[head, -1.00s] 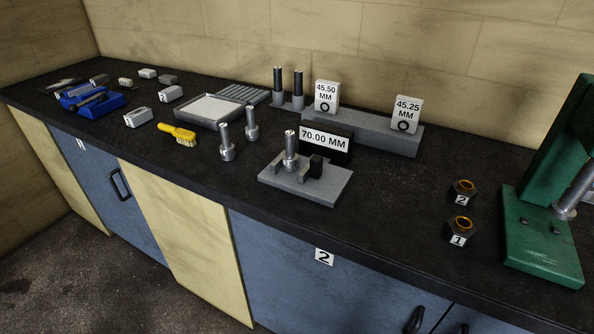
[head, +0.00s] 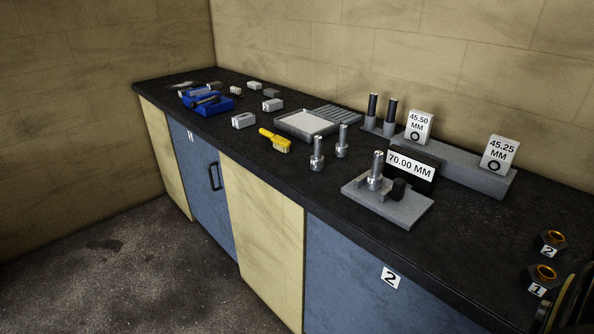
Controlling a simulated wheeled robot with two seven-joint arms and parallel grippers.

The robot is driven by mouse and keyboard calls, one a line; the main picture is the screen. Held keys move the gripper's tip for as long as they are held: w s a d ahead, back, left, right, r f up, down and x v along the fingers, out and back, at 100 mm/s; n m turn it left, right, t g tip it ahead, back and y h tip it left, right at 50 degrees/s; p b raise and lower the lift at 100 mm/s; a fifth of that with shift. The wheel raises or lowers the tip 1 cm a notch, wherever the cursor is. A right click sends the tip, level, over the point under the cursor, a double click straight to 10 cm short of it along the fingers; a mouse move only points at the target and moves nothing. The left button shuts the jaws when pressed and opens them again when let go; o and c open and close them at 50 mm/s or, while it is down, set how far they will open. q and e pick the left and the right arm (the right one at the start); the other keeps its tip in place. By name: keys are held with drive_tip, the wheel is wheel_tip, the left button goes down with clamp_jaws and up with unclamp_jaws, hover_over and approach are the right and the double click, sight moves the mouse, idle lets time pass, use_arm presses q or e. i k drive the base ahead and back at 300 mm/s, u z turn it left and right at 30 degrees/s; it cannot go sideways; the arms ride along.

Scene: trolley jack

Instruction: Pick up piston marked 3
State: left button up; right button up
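Two upright silver pistons with wider feet, a left one (head: 317,155) and a right one (head: 342,141), stand on the dark bench top (head: 300,190). A third silver piston (head: 376,172) stands on a grey fixture plate (head: 408,211) in front of a "70.00 MM" sign (head: 411,164). I cannot read a 3 on any of them. Two dark-topped rods (head: 373,106) (head: 391,114) stand farther back on a grey base. Neither of my grippers can be made out.
Grey block with "45.50 MM" (head: 419,126) and "45.25 MM" (head: 499,154) signs lies behind the fixture. Nuts 2 (head: 551,241) and 1 (head: 543,276) sit right, beside an unclear dark part.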

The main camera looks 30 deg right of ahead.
sight(374, 177)
drive_tip(key=u, duration=0.45)
drive_tip(key=i, duration=1.25)
drive_tip(key=z, duration=2.55)
